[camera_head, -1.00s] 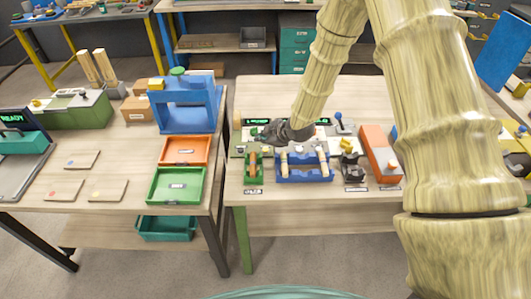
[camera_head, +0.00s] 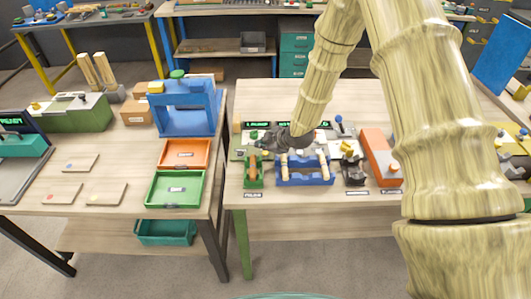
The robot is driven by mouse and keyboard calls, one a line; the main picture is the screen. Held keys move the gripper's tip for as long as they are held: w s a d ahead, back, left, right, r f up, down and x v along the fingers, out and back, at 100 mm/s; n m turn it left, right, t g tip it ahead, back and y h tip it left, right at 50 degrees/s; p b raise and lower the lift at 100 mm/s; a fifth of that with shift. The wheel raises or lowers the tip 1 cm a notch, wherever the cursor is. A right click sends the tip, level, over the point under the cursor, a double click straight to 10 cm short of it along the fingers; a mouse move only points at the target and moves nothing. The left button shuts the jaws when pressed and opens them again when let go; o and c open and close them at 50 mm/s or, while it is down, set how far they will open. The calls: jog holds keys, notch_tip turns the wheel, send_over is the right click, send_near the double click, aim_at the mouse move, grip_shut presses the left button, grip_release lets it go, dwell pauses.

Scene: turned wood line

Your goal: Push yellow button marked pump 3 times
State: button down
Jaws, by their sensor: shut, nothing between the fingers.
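My gripper (camera_head: 265,138) is dark and shut, with nothing held. It is low over the left part of a control panel (camera_head: 237,154) on the right-hand table, pointing left. A black display (camera_head: 258,125) with green text stands behind it; the text seems to include "PUMP" but is too small to read surely. I cannot pick out the yellow button marked pump; my gripper and wrist cover much of the panel. Whether the fingertips touch a button cannot be told.
In front of the panel stand a green fixture (camera_head: 253,172), a blue rack (camera_head: 305,178) with wooden pieces, a black clamp (camera_head: 353,172) and an orange block (camera_head: 378,155). A blue-knobbed lever (camera_head: 339,121) rises behind.

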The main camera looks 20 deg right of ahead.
aim_at(264, 153)
jog(key=shift+f, duration=0.1)
dwell(0.6)
jog(key=shift+f+b, duration=0.35)
jog(key=shift+f, duration=0.4)
dwell(0.7)
jog(key=shift+r, duration=0.85)
jog(key=shift+r, duration=0.15)
jog(key=shift+r+p, duration=1.55)
jog(key=shift+r, duration=0.8)
dwell(0.5)
